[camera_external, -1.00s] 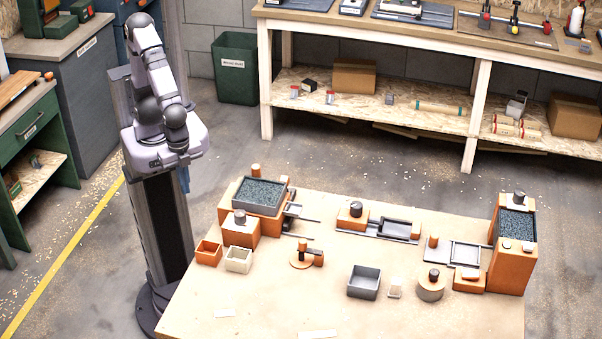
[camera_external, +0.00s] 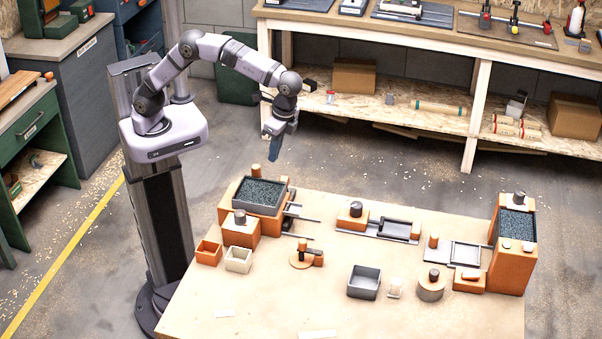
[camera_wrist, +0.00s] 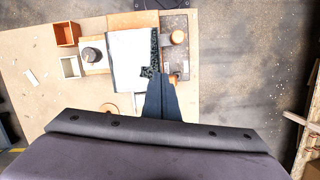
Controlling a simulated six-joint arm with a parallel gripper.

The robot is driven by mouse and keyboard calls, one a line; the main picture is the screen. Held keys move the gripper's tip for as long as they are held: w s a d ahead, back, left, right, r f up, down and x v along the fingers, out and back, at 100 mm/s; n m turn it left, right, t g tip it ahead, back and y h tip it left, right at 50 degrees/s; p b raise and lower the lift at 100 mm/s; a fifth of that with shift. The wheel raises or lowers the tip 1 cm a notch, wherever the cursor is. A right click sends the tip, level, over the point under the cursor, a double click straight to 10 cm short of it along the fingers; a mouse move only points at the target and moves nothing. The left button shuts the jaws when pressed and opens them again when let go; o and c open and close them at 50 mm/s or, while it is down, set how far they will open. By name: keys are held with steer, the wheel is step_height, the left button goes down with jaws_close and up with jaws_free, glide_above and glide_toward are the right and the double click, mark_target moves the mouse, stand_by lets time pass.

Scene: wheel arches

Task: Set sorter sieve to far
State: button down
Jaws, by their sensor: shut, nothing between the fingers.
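No part is legibly marked as the sorter sieve, so I cannot tell which station it is. The left station is an orange block with a grey tray of dark granules (camera_external: 260,193) on top and a dark knob on a lower orange block (camera_external: 240,230). The middle station has a grey slide frame (camera_external: 392,228) on a rail with a dark knob (camera_external: 356,208). The right station has another granule tray (camera_external: 517,224) and a grey frame (camera_external: 466,254). My gripper (camera_external: 272,143) is shut and empty, above and behind the left station, fingers pointing down. Its blue fingers (camera_wrist: 161,98) show in the wrist view, hiding part of that station.
An orange bin (camera_external: 208,252) and a white bin (camera_external: 238,260) stand at the table's left. An orange disc with a lever (camera_external: 303,258), a grey bin (camera_external: 364,282) and a round knob base (camera_external: 431,287) stand nearer. The table's front is mostly clear. A shelf bench (camera_external: 420,60) stands behind.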

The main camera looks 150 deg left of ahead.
steer(key=shift+n, duration=0.4)
steer(key=a, duration=0.2)
steer(key=s+a, duration=0.1)
steer(key=shift+a+r, duration=0.3)
steer(key=shift+a, duration=0.1)
steer(key=shift+s+f, duration=0.1)
steer(key=s+d+f+p, duration=0.4)
steer(key=s+f+p, duration=0.1)
steer(key=f, duration=0.4)
steer(key=shift+f, duration=0.2)
steer(key=shift+a, duration=0.1)
steer(key=shift+s, duration=0.15)
